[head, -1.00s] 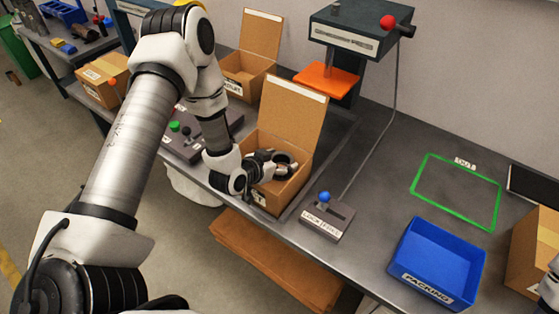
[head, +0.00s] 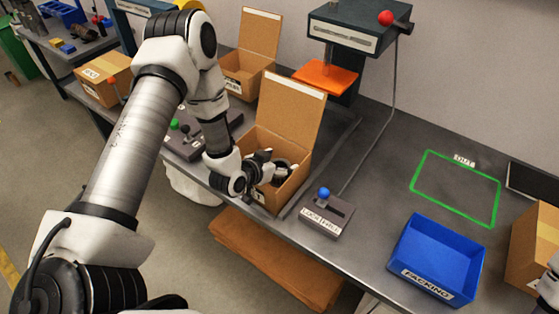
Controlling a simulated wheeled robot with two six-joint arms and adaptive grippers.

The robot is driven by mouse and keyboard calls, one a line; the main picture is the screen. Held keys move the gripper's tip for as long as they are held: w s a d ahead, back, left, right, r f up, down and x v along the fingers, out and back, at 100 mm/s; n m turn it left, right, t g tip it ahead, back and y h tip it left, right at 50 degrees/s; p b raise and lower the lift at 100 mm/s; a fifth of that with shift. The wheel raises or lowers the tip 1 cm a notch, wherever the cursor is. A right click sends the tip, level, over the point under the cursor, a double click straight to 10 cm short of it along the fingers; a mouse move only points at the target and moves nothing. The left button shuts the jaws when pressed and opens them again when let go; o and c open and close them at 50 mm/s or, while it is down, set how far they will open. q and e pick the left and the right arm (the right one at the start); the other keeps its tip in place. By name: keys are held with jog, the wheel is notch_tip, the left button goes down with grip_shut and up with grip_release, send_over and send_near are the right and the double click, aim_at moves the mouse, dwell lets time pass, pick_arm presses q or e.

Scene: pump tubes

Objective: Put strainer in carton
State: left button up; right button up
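An open carton (head: 296,190) stands on the bench in the middle, its lid flap (head: 290,115) raised at the back. My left gripper (head: 280,172) reaches into it from the left, low between its walls. A dark rounded shape shows at the fingers, but I cannot tell whether it is the strainer or part of the gripper. Whether the fingers are open or shut is also unclear. The strainer is not clearly seen anywhere else. My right gripper is out of view; only a bit of white arm shows at the right edge.
A lever box with a blue knob (head: 324,194) stands right of the carton. A blue packing bin (head: 437,262) is at front right, a green-outlined area (head: 455,187) lies empty behind it. A press with an orange plate (head: 325,78) stands behind. Another open carton (head: 246,72) is further left.

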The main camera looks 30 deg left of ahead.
pick_arm(q)
jog(key=shift+s+f, duration=0.2)
jog(key=shift+f, duration=0.1)
jog(key=shift+r+p, duration=0.75)
jog(key=v, duration=1.1)
jog(key=shift+s+r+b, duration=0.2)
jog(key=shift+b, duration=0.15)
